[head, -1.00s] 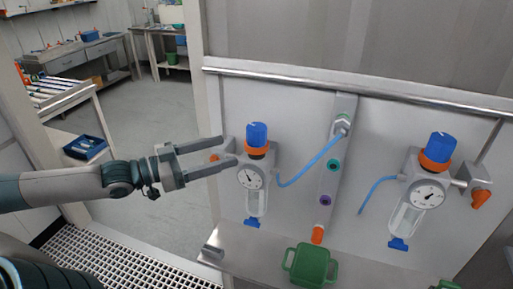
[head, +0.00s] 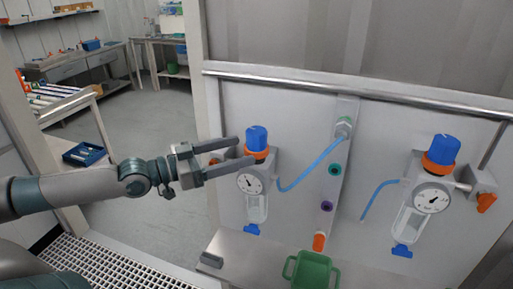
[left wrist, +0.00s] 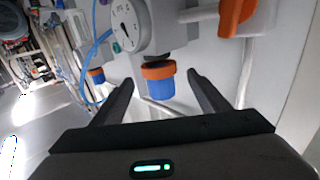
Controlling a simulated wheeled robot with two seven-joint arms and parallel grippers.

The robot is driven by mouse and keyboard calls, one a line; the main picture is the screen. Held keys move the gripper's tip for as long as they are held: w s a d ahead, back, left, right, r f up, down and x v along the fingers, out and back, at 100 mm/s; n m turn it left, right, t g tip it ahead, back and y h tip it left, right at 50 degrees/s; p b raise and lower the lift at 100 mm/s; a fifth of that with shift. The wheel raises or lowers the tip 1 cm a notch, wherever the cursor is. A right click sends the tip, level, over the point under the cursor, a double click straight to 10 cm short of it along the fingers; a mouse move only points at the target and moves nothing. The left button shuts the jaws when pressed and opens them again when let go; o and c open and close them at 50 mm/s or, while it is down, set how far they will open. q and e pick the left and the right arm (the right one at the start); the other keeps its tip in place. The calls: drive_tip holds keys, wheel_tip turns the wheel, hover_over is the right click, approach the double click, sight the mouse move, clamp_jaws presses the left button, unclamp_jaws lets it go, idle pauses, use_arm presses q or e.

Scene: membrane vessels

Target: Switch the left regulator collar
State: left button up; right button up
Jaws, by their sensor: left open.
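The left regulator has a blue knob (head: 257,138), an orange collar (head: 257,155) below it, a round gauge (head: 250,184) and a clear bowl. My left gripper (head: 244,150) is open, its fingers pointing right at the collar from the left, with the tips close to it. In the left wrist view the regulator appears inverted: the orange collar (left wrist: 158,70) and blue knob (left wrist: 160,86) lie between the open fingers (left wrist: 161,84). I cannot tell whether either finger touches. My right gripper is not in view.
A second regulator (head: 434,195) with its own orange collar is on the panel at right. A blue hose (head: 310,170) runs from the left regulator to a port strip. A green container (head: 310,270) sits on the ledge below. An orange valve handle (left wrist: 236,16) is beside the left regulator.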

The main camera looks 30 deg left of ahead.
sight(247, 148)
use_arm(q)
drive_tip(key=shift+w+d+r, duration=0.1)
drive_tip(key=shift+w, duration=0.25)
drive_tip(key=shift+w, duration=0.2)
drive_tip(key=shift+w+d, duration=0.1)
drive_tip(key=shift+p+x, duration=0.45)
drive_tip(key=shift+x, duration=0.55)
drive_tip(key=shift+w+d+p, duration=0.4)
drive_tip(key=shift+w+d, duration=0.05)
drive_tip(key=shift+w, duration=0.05)
drive_tip(key=shift+w+d, duration=0.45)
drive_tip(key=shift+w, duration=0.15)
drive_tip(key=shift+c, duration=0.6)
